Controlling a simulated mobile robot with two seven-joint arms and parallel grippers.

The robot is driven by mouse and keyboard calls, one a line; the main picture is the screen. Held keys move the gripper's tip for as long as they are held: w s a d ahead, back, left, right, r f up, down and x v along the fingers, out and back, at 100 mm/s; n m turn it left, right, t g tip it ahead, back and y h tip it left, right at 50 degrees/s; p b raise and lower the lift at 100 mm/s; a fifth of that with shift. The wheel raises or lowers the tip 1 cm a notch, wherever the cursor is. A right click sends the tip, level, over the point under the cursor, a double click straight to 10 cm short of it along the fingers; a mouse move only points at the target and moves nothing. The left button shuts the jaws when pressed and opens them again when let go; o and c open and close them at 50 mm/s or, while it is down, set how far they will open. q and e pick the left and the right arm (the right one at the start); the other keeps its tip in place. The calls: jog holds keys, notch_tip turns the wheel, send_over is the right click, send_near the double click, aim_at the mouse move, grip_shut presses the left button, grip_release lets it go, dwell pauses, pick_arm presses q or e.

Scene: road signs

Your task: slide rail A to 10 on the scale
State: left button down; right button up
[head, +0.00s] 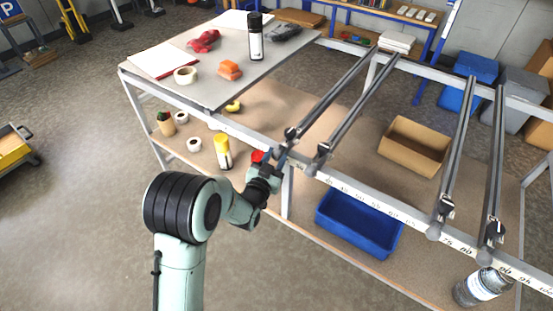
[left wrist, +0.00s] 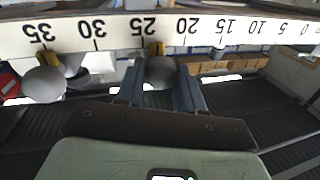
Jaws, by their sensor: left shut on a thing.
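Rail A appears to be the leftmost sliding rail (head: 335,92) on the frame, though I can read no letter on it. Its round grey end knob (left wrist: 160,72) sits between the two fingers of my left gripper (left wrist: 159,88), which is shut on it. In the head view my left gripper (head: 275,160) is at the rail's near end and partly covers the knob. The white scale (left wrist: 100,34) appears upside down in the left wrist view. My right gripper is not in view.
A second rail (head: 355,105) is close on the right; its knob (left wrist: 44,85) is near 35. Two more rails (head: 458,150) are farther right. A grey tabletop (head: 205,90) with small items adjoins on the left. A blue bin (head: 360,222) and cardboard box (head: 414,146) are below.

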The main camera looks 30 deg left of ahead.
pick_arm(q)
jog(key=w+a+b, duration=0.1)
jog(key=a+b, duration=0.6)
jog(key=a, duration=0.6)
jog(key=shift+a, duration=0.25)
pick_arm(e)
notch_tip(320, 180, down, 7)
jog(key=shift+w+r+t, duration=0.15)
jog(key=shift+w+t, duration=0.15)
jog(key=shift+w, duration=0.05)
pick_arm(q)
jog(key=shift+w, duration=0.1)
jog(key=c, duration=0.7)
grip_release()
jog(key=s+d, duration=0.2)
jog(key=s, duration=1.1)
jog(key=shift+b, duration=0.35)
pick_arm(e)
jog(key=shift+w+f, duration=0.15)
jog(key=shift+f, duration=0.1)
pick_arm(q)
jog(key=shift+s, duration=0.1)
